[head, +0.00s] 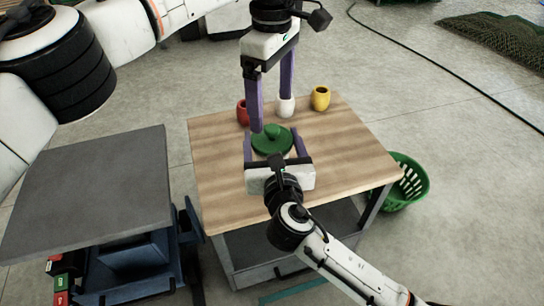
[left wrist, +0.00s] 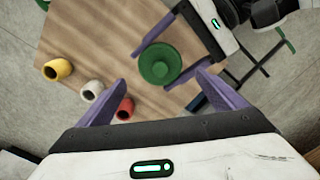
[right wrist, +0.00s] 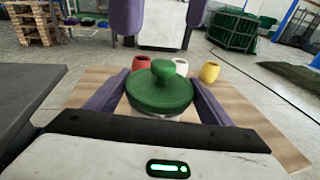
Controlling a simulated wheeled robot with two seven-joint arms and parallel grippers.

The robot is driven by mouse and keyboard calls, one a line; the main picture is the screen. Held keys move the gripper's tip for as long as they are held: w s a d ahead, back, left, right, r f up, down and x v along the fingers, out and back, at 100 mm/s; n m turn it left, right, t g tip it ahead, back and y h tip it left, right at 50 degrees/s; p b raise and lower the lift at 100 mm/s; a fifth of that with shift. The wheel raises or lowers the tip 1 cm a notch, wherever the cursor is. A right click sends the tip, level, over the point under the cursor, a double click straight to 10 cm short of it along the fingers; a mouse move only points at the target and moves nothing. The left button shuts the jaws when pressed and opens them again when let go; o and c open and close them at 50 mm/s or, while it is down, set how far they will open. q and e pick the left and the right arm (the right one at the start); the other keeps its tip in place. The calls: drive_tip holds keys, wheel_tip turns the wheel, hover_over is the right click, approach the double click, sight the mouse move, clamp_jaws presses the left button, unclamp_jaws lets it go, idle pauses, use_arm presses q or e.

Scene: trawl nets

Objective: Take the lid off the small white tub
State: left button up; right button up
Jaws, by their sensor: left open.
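The small white tub stands on the wooden table with its round green knobbed lid (head: 272,141) on. In the right wrist view a pale strip of the tub (right wrist: 160,116) shows under the lid (right wrist: 160,93). My right gripper (head: 274,146) has its purple fingers on opposite sides of the tub, just below the lid, and looks shut on it. My left gripper (head: 271,112) is open and empty above the lid, fingers pointing down. In the left wrist view the lid (left wrist: 160,66) appears between and beyond the left fingertips.
A red cup (head: 242,112), a white cup (head: 285,107) and a yellow cup (head: 320,98) stand behind the tub. The wooden table (head: 350,155) is bare to the right. A grey-topped cart (head: 90,190) is at left and a green basket (head: 408,182) on the floor at right.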

sight(267, 128)
use_arm(q)
drive_tip(key=shift+o, duration=0.7)
use_arm(e)
drive_tip(key=c, duration=0.9)
use_arm(q)
drive_tip(key=shift+o, duration=0.2)
drive_tip(key=shift+s+f+n+h, duration=0.4)
drive_tip(key=shift+s+n+h, duration=0.1)
drive_tip(key=shift+s+n, duration=0.15)
drive_tip(key=shift+s+a+n+h, duration=0.2)
drive_tip(key=shift+n+h, duration=0.1)
drive_tip(key=shift+n, duration=0.35)
drive_tip(key=a+r+n+t+h, duration=0.1)
drive_tip(key=a+r+n+h, duration=0.25)
drive_tip(key=a+n, duration=0.2)
drive_tip(key=shift+n+y, duration=0.35)
drive_tip(key=x, duration=1.1)
drive_tip(key=shift+w+d+f, duration=0.1)
drive_tip(key=shift+w+d, duration=0.15)
drive_tip(key=shift+d, duration=0.1)
drive_tip(key=shift+c, duration=0.4)
drive_tip(key=c, duration=1.2)
